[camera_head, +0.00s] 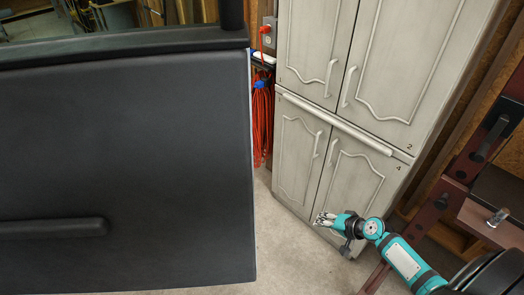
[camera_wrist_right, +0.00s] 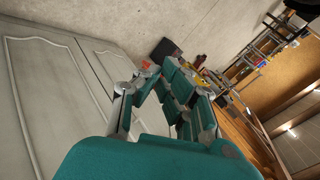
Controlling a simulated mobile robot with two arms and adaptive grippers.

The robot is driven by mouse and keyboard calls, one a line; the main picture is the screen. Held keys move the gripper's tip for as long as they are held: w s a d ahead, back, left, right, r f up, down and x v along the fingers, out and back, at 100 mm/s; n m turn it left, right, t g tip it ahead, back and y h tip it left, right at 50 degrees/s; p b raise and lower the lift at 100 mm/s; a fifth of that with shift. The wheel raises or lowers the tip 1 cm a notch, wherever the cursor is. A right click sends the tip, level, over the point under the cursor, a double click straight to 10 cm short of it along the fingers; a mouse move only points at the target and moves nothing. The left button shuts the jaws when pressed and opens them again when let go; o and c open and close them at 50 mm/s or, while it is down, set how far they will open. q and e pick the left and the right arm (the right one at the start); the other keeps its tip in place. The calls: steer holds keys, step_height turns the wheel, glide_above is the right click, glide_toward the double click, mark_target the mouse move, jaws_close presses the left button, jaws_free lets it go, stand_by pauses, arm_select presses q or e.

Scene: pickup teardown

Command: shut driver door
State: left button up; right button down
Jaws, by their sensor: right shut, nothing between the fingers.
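The driver door (camera_head: 130,140) fills the left half of the head view. Its dark inner panel faces me, with an armrest (camera_head: 50,228) low on the left and the window frame along the top. The door stands open. My right gripper (camera_head: 322,219) is to the right of the door's edge, apart from it, in front of the cabinet. It also shows in the right wrist view (camera_wrist_right: 150,88), shut and empty. My left gripper is not in view.
A pale cabinet (camera_head: 338,130) with several doors stands behind, right of the car door. Orange cord (camera_head: 262,125) hangs beside it. A dark red metal frame (camera_head: 440,200) is at the right. Bare concrete floor (camera_head: 290,255) lies between door and gripper.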

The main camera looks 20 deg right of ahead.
steer(key=w+a+r+t+y, duration=0.1)
steer(key=w+a+r+y, duration=0.15)
steer(key=r, duration=0.65)
steer(key=w+a+r+t+y, duration=0.1)
steer(key=w+r+t+y, duration=0.15)
steer(key=r, duration=0.65)
steer(key=s+a+r+n+g+y+b, duration=0.1)
steer(key=s+a+r+y, duration=0.2)
steer(key=r, duration=0.7)
steer(key=a+r+n+g+y, duration=0.1)
steer(key=a+r+n+y, duration=0.3)
steer(key=r, duration=0.6)
steer(key=w+a+m+p, duration=0.25)
steer(key=w+a, duration=0.35)
steer(key=a, duration=0.3)
steer(key=shift+h, duration=0.4)
steer(key=shift+s+a+f+p, duration=0.1)
steer(key=shift+s+a+p, duration=0.2)
steer(key=shift+s, duration=0.35)
steer(key=shift+s+a+f+p, duration=0.1)
steer(key=shift+s+p, duration=0.3)
steer(key=shift+s, duration=0.3)
steer(key=shift+s+a+p, duration=0.15)
steer(key=shift+s+p, duration=0.2)
steer(key=shift+s, duration=0.3)
